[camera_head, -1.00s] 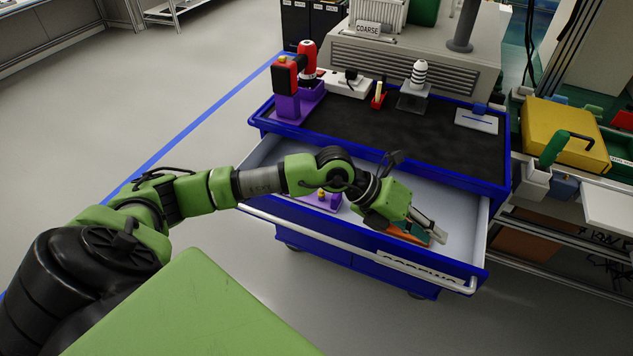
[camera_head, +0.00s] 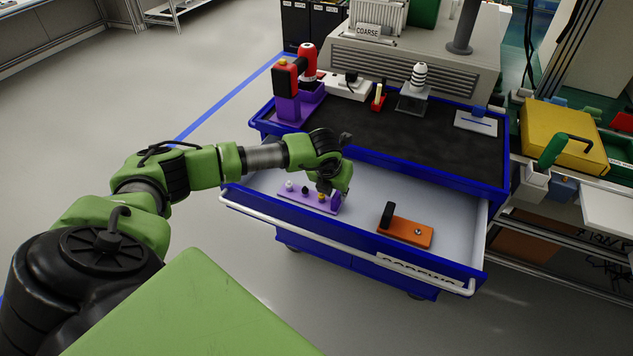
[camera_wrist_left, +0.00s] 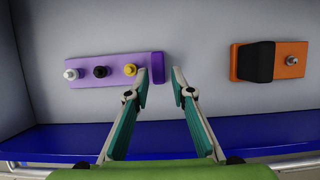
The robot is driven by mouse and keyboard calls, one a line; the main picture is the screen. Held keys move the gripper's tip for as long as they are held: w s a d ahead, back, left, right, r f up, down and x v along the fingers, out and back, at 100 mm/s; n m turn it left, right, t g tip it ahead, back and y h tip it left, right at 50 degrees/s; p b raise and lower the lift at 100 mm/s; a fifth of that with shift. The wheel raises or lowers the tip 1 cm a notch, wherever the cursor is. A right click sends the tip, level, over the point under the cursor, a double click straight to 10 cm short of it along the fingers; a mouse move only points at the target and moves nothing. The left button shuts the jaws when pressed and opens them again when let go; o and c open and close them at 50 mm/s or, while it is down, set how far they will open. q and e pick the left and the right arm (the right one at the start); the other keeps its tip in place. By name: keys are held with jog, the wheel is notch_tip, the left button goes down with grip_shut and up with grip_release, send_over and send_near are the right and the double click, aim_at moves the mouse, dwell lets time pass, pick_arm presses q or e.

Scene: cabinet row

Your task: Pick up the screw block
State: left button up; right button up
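A purple block (camera_head: 308,197) with a white, a black and a yellow screw-like peg lies in the left part of the open drawer. It also shows in the left wrist view (camera_wrist_left: 115,80), with a raised purple end at its right. My left gripper (camera_wrist_left: 161,80) is open and empty. In the wrist view its left fingertip appears close to the block's raised end, and the other is right of it. I cannot tell whether they touch. In the head view the gripper (camera_head: 335,192) is above the block's right end, fingertips mostly hidden. My right gripper is out of view.
An orange block (camera_head: 405,232) with a black upright part and one metal screw lies to the right in the drawer. The drawer's white front rail (camera_head: 350,250) runs before both. A red and black tool (camera_head: 290,75) on a purple stand is on the cart top.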

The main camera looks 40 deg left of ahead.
aim_at(336, 196)
pick_arm(q)
jog(key=shift+p+x, duration=0.55)
jog(key=shift+x, duration=2.2)
jog(key=shift+a, duration=0.1)
jog(key=shift+r, duration=0.1)
grip_shut()
